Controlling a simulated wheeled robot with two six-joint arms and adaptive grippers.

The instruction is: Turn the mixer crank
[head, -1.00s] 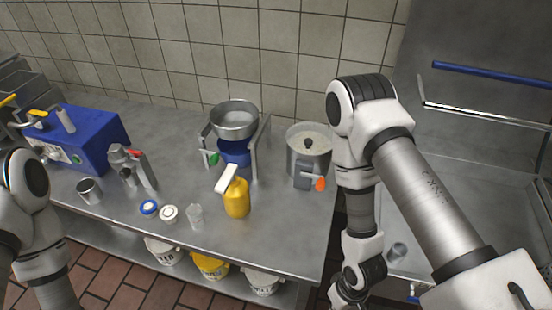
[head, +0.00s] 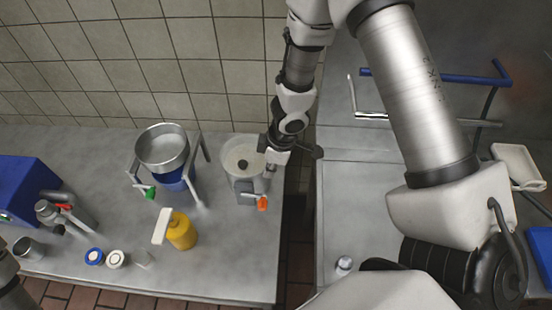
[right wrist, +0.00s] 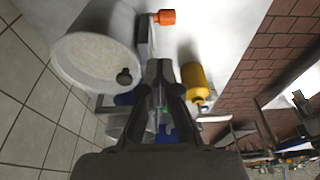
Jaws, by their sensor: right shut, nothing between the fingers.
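The mixer is a round pot (head: 229,152) with pale contents, near the right end of the steel table; it also shows in the right wrist view (right wrist: 75,70). A black knob (head: 243,164) stands over its contents and shows in the right wrist view (right wrist: 124,76). A grey part with an orange tip (head: 262,203) is on the pot's front side; the orange tip shows in the right wrist view (right wrist: 164,17). My right gripper (head: 264,146) is over the pot's right rim, shut and empty. In the right wrist view its fingertips (right wrist: 160,68) are right of the black knob, apparently apart from it.
A metal bowl (head: 162,147) on a stand is left of the mixer. Two lidded jars and a blue machine (head: 25,188) are further left. The tiled wall is close behind. A sink area lies right.

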